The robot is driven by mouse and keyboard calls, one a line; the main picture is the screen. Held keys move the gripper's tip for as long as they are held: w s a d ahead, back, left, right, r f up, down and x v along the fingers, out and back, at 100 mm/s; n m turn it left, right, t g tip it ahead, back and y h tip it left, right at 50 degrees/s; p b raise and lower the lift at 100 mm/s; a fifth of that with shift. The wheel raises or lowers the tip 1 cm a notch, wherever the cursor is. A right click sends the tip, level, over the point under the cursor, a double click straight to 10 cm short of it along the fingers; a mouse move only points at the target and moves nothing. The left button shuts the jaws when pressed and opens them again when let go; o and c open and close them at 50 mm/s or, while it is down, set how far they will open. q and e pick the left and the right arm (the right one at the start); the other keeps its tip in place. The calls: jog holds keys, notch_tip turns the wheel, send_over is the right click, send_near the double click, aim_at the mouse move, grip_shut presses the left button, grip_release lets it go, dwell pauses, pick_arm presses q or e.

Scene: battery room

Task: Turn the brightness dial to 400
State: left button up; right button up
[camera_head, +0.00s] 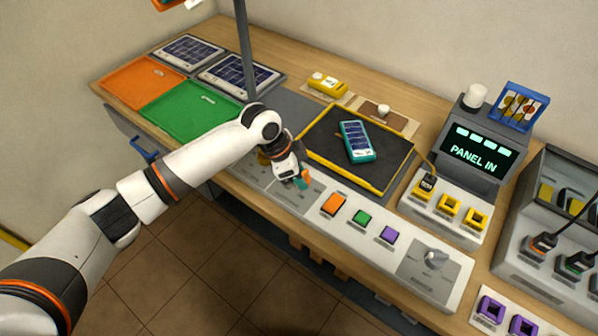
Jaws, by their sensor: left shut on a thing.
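A grey round dial (436,258) stands on a darker plate at the right end of the long white control panel (400,234). Its markings are too small to read, and no gripper touches it. My left gripper (303,181) is low over the left part of the panel, left of the orange button (333,204). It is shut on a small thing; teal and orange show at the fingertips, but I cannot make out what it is. The gripper and arm hide part of the panel there. My right gripper is not in view.
A teal solar device (357,141) lies on the black, yellow-edged mat (393,160). Green (363,216) and purple (389,235) buttons are on the panel. A display (479,148) reads "PANEL IN". A grey pole (244,50) rises behind my left arm.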

pick_arm(q)
jog(key=m+g+b, duration=0.1)
jog(key=m, duration=0.1)
jog(key=m+g+b, duration=0.1)
jog(key=m, duration=0.1)
jog(key=shift+w+f+m, duration=0.2)
jog(key=shift+m, duration=0.2)
jog(key=m+b, duration=0.1)
jog(key=m, duration=0.1)
jog(key=m+g+y+b, duration=0.1)
jog(key=m+b, duration=0.1)
jog(key=shift+w+d+m+g, duration=0.15)
jog(key=shift+m+g, duration=0.15)
jog(key=m+g+y+b, duration=0.1)
jog(key=m+b, duration=0.2)
jog(key=m, duration=0.1)
jog(key=shift+w+d, duration=0.1)
jog(key=shift+d, duration=0.05)
jog(key=shift+d+r+m+g+y+b, duration=0.15)
jog(key=shift+m+y+b, duration=0.4)
jog(key=shift+m, duration=0.65)
jog(key=shift+a+m+g+y+b, duration=0.15)
jog(key=shift+m+y+b, duration=0.35)
jog(key=shift+m, duration=0.7)
jog(key=shift+d, duration=0.1)
jog(key=o, duration=1)
jog(key=shift+w+r, duration=0.1)
